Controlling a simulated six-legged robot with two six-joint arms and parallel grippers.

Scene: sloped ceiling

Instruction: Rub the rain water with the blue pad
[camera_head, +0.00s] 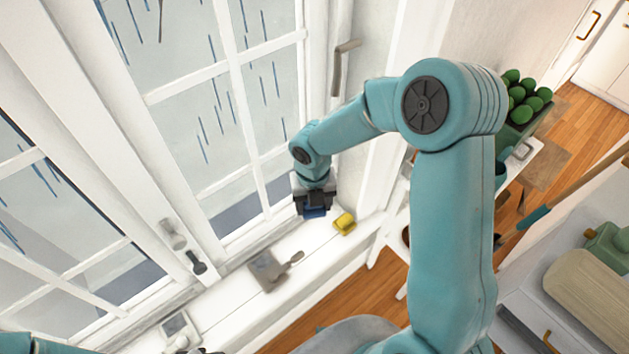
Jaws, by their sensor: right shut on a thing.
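Rain water (221,105) shows as blue streaks on the panes of the tall white window. More streaks are on the left window's panes. My right gripper (314,205) is at the window's lower right, just above the sill. It is shut on the blue pad (315,212), which is mostly hidden by the gripper. I cannot tell whether the pad touches anything. Of my left arm only a small part shows at the bottom left edge; its gripper cannot be made out.
Window handles (343,66) stick out. A crate of green round things (521,109) stands at the right. The sill between the objects is clear.

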